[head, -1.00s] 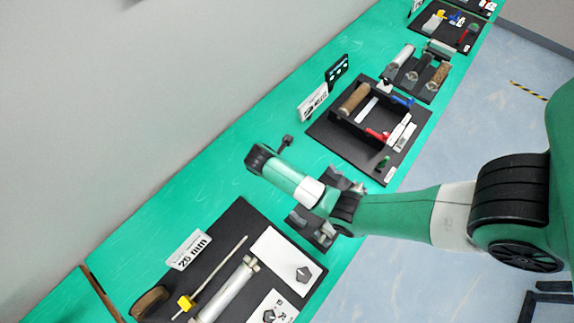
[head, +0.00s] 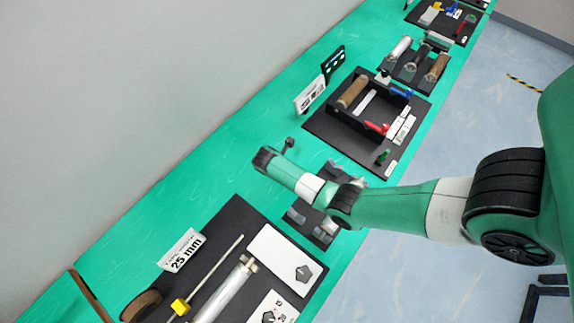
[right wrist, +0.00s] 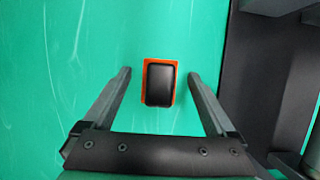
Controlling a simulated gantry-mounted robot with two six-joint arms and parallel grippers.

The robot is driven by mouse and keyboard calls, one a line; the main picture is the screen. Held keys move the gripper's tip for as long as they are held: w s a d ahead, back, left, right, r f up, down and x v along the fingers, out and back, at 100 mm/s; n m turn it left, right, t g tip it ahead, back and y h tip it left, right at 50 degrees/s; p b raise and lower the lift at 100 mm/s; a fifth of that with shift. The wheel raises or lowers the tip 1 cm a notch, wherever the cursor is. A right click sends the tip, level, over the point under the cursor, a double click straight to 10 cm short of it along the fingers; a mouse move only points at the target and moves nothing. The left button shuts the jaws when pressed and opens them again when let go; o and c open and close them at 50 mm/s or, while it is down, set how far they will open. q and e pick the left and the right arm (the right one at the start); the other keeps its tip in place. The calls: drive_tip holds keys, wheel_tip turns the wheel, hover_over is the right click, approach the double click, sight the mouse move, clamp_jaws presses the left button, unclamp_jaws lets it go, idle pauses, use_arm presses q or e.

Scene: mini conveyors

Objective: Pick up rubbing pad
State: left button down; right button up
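The rubbing pad (right wrist: 159,83), an orange block with a rounded black top, lies on the green tabletop in the right wrist view. My right gripper (right wrist: 159,75) is open. Its two fingers stand on either side of the pad, with a gap on both sides, and hold nothing. In the head view my right arm reaches in from the right, with its dark end (head: 274,153) over the green table. I cannot make out the pad in the head view. My left gripper is not in view.
A black board (head: 312,124) with a tray and tools lies beyond my right arm. A nearer black board (head: 222,216) holds a rod, a tube and cards. A dark structure (right wrist: 262,70) stands right of the pad. Bare green table (right wrist: 100,45) lies left of it.

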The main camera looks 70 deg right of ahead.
clamp_jaws()
idle(0.3)
drive_tip(key=shift+r+p, duration=0.4)
drive_tip(key=shift+r, duration=0.25)
drive_tip(key=r, duration=0.1)
drive_tip(key=r+p, duration=0.2)
drive_tip(key=shift+s+a+r, duration=0.25)
drive_tip(key=shift+s+r, duration=0.05)
drive_tip(key=shift+r, duration=0.05)
drive_tip(key=s+a+r+p, duration=0.5)
drive_tip(key=s+a+r, duration=0.3)
drive_tip(key=s, duration=0.2)
drive_tip(key=shift+s, duration=0.25)
